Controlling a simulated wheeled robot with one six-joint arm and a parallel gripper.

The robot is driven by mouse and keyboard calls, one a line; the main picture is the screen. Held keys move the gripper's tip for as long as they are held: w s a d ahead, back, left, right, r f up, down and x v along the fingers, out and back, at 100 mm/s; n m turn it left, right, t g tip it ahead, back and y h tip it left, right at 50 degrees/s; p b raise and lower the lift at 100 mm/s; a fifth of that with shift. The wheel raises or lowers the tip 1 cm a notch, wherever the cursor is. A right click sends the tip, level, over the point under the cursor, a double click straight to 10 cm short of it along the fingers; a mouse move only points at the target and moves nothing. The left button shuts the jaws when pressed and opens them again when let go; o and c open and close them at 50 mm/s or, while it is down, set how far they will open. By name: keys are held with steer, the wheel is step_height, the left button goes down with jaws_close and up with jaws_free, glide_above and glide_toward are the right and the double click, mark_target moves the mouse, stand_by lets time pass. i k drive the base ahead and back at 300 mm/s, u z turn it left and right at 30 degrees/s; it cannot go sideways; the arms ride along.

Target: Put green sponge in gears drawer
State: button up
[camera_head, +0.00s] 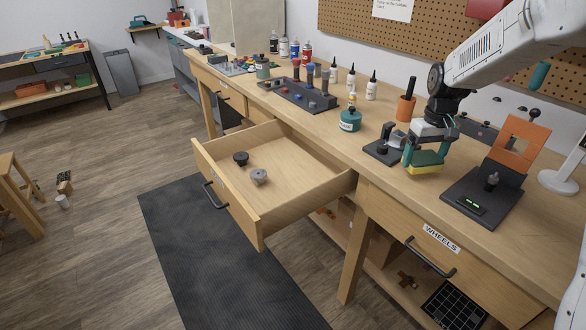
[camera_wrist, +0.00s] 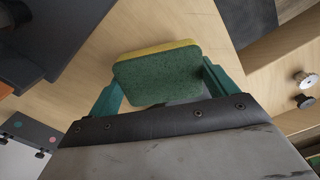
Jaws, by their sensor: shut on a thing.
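The green sponge (camera_head: 427,158) has a yellow underside and is held between the teal fingers of my gripper (camera_head: 424,155), over the workbench near its front edge. In the wrist view the green face of the sponge (camera_wrist: 158,76) fills the space between the fingers of my gripper (camera_wrist: 165,85). An open drawer (camera_head: 318,191) sticks out from the bench to the left of my gripper. It holds a dark gear (camera_head: 241,158) and a grey gear (camera_head: 259,177), with much of its floor bare. Its front label is not readable from here.
A closed drawer labelled WHEELS (camera_head: 440,240) is below my gripper. A black stand with an orange plate (camera_head: 515,145) is to the right. A small dark fixture (camera_head: 384,147), teal jar (camera_head: 350,121) and orange cup (camera_head: 405,108) stand nearby on the bench (camera_head: 330,140).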

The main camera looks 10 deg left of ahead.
mark_target(280, 173)
steer(key=u, duration=2.15)
steer(key=i, duration=0.95)
steer(key=z, duration=1.5)
steer(key=i, duration=0.5)
steer(key=u, duration=0.05)
